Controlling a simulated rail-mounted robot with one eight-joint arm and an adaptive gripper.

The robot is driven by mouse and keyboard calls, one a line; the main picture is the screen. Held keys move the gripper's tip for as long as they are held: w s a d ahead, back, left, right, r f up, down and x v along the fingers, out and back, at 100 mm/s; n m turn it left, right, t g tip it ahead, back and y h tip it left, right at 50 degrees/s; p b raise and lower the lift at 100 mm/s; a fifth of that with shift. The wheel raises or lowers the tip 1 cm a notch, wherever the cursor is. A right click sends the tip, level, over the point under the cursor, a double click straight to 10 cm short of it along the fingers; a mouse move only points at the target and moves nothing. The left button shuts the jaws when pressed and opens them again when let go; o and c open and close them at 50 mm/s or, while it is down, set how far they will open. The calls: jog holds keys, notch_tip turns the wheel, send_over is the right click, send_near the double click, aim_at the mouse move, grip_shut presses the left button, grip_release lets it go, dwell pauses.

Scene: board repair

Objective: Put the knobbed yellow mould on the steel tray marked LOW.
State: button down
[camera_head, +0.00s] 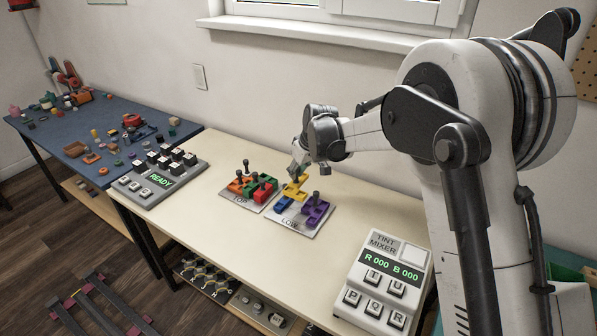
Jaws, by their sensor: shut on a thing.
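The knobbed yellow mould (294,188) is at the far left part of the steel tray marked LOW (313,229). My gripper (298,173) is over it and shut on it, at its knob. I cannot tell whether the mould touches the tray or is held just above it. A blue mould (283,205) and a knobbed purple mould (315,211) are on the LOW tray, close beside the yellow one. The gripper's fingertips are small and partly hidden by the wrist.
A tray marked TOP (233,201) with orange, red and green knobbed moulds stands to the left. A keypad reading READY (160,180) is farther left, and a tint mixer (383,275) at the front right. The bench (225,235) in front of the trays is clear.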

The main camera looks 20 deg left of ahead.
jog(key=shift+f+b, duration=1.55)
jog(key=shift+f, duration=2.55)
jog(key=shift+f+b, duration=0.4)
jog(key=shift+f, duration=0.15)
jog(key=c, duration=1.7)
grip_release()
jog(key=shift+o, duration=0.2)
jog(key=shift+r, duration=0.1)
jog(key=v, duration=1.2)
